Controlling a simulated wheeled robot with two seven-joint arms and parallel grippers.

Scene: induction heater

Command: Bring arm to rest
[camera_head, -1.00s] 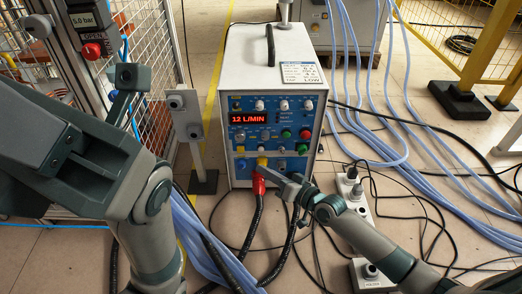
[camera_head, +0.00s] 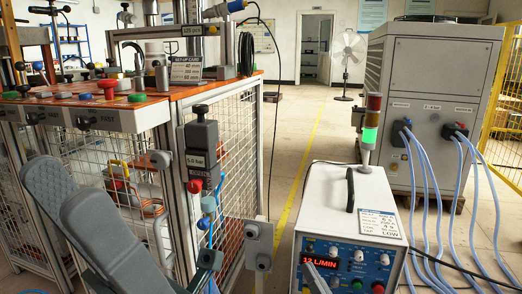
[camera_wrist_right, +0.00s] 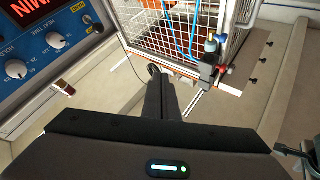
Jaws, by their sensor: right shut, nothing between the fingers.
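My right gripper (camera_head: 316,276) shows as a slim grey tip at the bottom of the head view, in front of the induction heater's blue panel, just below its red flow display. In the right wrist view its dark fingers (camera_wrist_right: 166,95) are together with nothing between them, and the heater panel (camera_wrist_right: 50,50) with its knobs is at upper left. The white heater cabinet (camera_head: 322,205) stands at bottom centre. My left arm (camera_head: 105,228) comes in at lower left. A dark end part (camera_head: 209,259) shows low beside the post; its fingers cannot be made out.
A wire-caged bench (camera_head: 235,130) with an orange top and push-buttons stands at left. A post with a grey box (camera_head: 258,243) stands between it and the heater. A large cabinet (camera_head: 430,110) with blue hoses is at right. Open floor (camera_head: 310,130) lies behind.

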